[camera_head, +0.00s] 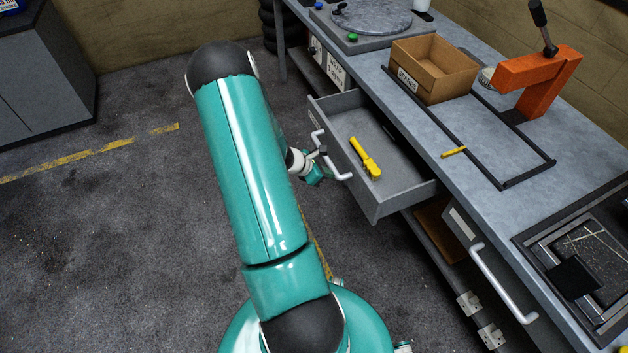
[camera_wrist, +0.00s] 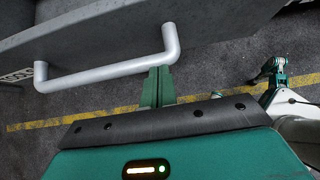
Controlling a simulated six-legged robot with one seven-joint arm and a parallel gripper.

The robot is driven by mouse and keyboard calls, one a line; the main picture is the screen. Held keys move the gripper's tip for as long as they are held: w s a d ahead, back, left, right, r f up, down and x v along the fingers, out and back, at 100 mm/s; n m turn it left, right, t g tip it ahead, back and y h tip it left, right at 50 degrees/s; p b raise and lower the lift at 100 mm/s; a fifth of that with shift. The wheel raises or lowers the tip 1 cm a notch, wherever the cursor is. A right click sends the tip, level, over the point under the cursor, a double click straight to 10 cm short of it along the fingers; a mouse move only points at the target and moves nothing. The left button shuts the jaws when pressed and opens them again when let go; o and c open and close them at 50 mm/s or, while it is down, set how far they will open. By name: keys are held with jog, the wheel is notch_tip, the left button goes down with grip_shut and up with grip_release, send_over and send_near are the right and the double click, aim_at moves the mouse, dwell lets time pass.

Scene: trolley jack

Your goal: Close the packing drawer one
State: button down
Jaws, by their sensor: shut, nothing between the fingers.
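The grey drawer (camera_head: 405,188) is pulled out from the workbench. A yellow tool (camera_head: 364,157) lies inside it. Its pale bar handle (camera_head: 337,168) is on the front panel, and the label beside it is too small to read. In the wrist view the handle (camera_wrist: 105,73) crosses under the drawer front (camera_wrist: 205,25). My gripper (camera_wrist: 158,88) is shut and empty, with its green fingers at the right end of the handle, close to the bar. I cannot tell whether they touch it. In the head view my gripper (camera_head: 318,170) is in front of the drawer, partly hidden.
The workbench (camera_head: 470,165) carries an open cardboard box (camera_head: 433,68), an orange clamp-like stand (camera_head: 540,82) and a yellow stick (camera_head: 453,152). Another handle (camera_head: 500,285) sticks out lower right. The floor (camera_head: 130,230) to the left is clear. A grey cabinet (camera_head: 45,75) stands far left.

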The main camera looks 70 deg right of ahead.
jog(key=s+d, duration=1.6)
jog(key=shift+d+f, duration=0.1)
jog(key=shift+d, duration=0.05)
jog(key=shift+s+d, duration=0.2)
jog(key=shift+s, duration=0.1)
jog(key=shift+s+d+r, duration=0.1)
jog(key=shift+s+r, duration=0.05)
jog(key=shift+r, duration=0.05)
jog(key=shift+w+a, duration=0.35)
jog(key=shift+w, duration=0.3)
jog(key=shift+w+a+r, duration=0.25)
jog(key=shift+w+a, duration=0.8)
jog(key=shift+a, duration=0.05)
jog(key=v, duration=1)
jog(key=shift+w+a, duration=0.1)
jog(key=shift+a, duration=0.05)
